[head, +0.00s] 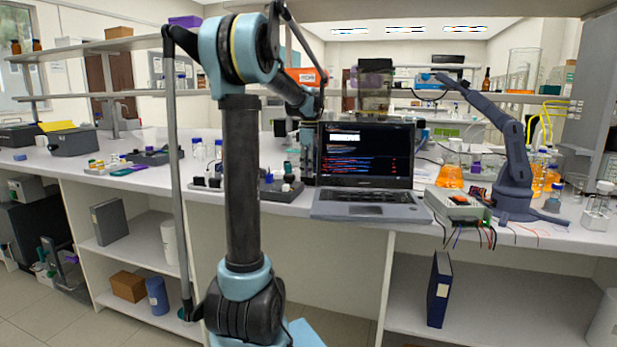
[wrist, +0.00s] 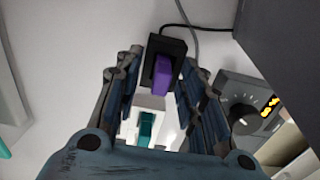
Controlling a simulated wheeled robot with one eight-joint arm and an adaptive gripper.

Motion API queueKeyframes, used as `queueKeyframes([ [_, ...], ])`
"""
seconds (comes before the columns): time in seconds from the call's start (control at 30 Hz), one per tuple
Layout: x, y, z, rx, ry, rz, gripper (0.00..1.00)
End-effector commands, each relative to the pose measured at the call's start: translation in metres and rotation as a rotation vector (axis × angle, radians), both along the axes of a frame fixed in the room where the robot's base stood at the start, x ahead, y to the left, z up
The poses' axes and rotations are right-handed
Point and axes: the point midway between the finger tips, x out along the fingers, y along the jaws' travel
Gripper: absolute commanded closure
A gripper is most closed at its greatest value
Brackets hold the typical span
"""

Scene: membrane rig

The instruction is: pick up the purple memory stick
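In the wrist view, the purple memory stick (wrist: 163,76) stands in a small black holder or socket (wrist: 166,46) with a cable. It lies between the fingers of my gripper (wrist: 163,64), toward their tips. The fingers are spread to its left and right, with visible gaps on both sides. A teal stick (wrist: 147,126) in a white block (wrist: 150,106) sits nearer the palm in the picture, also between the fingers. In the head view, I cannot make out the purple stick, and my gripper is not clear behind my arm and beside the laptop.
In the wrist view, a grey box with a dial (wrist: 245,105) is close to the right finger, and a dark panel (wrist: 285,40) is at upper right. In the head view, a laptop (head: 367,155), a control box (head: 458,205) and a blue-grey arm (head: 513,165) stand on the bench.

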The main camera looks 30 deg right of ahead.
Motion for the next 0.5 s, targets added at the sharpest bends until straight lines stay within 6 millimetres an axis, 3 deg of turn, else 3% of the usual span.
queueKeyframes([
  [0.03, 0.0001, -0.0001, 0.0001, 0.000, 0.000, 0.000, 0.66],
  [0.2, 0.0001, -0.0001, 0.0002, 0.000, 0.000, 0.000, 0.99],
  [0.5, 0.0001, -0.0002, 0.0003, 0.000, 0.000, 0.000, 1.00],
])
